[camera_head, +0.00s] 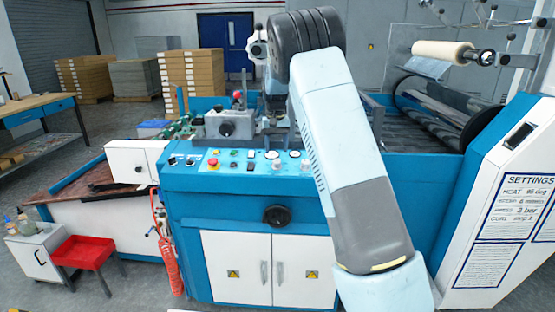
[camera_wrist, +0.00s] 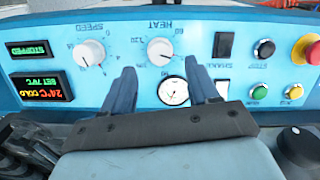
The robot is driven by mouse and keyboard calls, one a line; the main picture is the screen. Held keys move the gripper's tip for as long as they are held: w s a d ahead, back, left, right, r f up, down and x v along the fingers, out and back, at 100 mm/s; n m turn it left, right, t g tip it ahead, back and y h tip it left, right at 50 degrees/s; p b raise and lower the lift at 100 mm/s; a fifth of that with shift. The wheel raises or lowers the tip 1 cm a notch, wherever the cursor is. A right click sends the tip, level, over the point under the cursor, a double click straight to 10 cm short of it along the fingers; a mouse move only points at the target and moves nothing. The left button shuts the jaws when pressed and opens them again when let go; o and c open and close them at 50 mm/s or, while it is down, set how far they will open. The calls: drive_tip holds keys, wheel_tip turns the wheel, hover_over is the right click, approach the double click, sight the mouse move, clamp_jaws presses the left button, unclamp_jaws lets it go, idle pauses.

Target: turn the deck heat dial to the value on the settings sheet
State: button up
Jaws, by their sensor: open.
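The heat dial (camera_wrist: 160,52) is a white round knob under the upside-down word HEAT in the wrist view, with printed scale marks around it. My gripper (camera_wrist: 159,66) is open, its two blue fingers pointing at the panel to either side of the dial and the small gauge (camera_wrist: 173,91). I see no contact with the dial. The settings sheet (camera_head: 517,205) on the right side panel, in the head view, has a heat line that seems to read 85 deg. In the head view my arm hides most of my gripper.
The speed dial (camera_wrist: 89,53) and a lit display (camera_wrist: 42,88) are to the left of the heat dial. A black rocker switch (camera_wrist: 224,45), coloured buttons and a red emergency stop (camera_wrist: 307,49) are to the right. The blue machine (camera_head: 235,185) has doors below.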

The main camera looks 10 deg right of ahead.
sight(277, 160)
drive_tip(key=shift+d+f, duration=0.1)
drive_tip(key=shift+f, duration=2.6)
drive_tip(key=c, duration=1)
drive_tip(key=shift+d, duration=0.1)
drive_tip(key=shift+c, duration=0.2)
